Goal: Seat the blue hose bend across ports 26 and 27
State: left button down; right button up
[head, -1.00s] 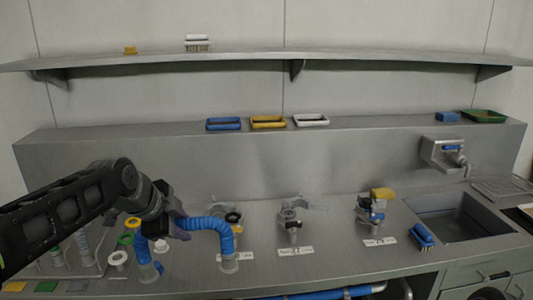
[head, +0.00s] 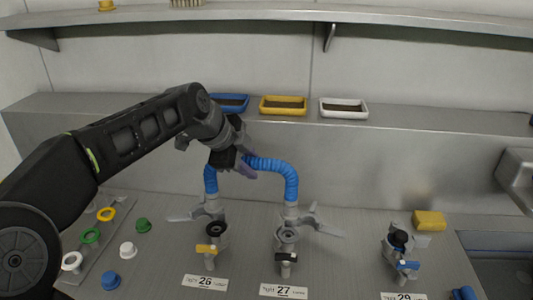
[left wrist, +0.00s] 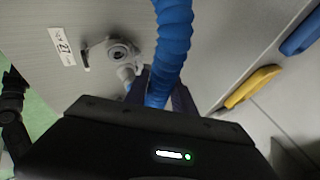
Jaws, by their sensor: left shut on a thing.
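The blue hose bend (head: 270,166) is an upside-down U with grey end cuffs. My left gripper (head: 246,164) is shut on it near the top left of its arch. Its left leg hangs near port 26 (head: 215,232) and its right leg near port 27 (head: 287,237). Its lower ends are partly hidden or overlapped by the fittings, so I cannot tell whether they touch the ports. In the left wrist view the blue hose (left wrist: 173,40) runs up from between the fingers (left wrist: 157,98), with a port beside label 27 (left wrist: 62,46) to its left. My right gripper is in no view.
Port 29 (head: 400,243) with a blue lever stands to the right, a yellow block (head: 429,220) behind it. Loose caps, green (head: 143,226), white (head: 127,250) and blue (head: 111,280), lie at left. Three trays, one yellow (head: 283,105), stand on the back ledge.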

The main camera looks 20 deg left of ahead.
pick_arm(q)
jog(key=shift+s+a+r, duration=0.1)
jog(key=shift+s+r, duration=0.1)
jog(key=shift+s, duration=0.05)
jog(key=shift+w+f, duration=0.1)
jog(key=shift+f, duration=0.1)
notch_tip(320, 180, down, 6)
jog(key=b, duration=0.5)
jog(key=shift+f+b, duration=0.1)
jog(key=shift+b, duration=0.2)
dwell(1.0)
jog(key=shift+f+b, duration=0.4)
jog(key=shift+b, duration=0.3)
dwell(0.6)
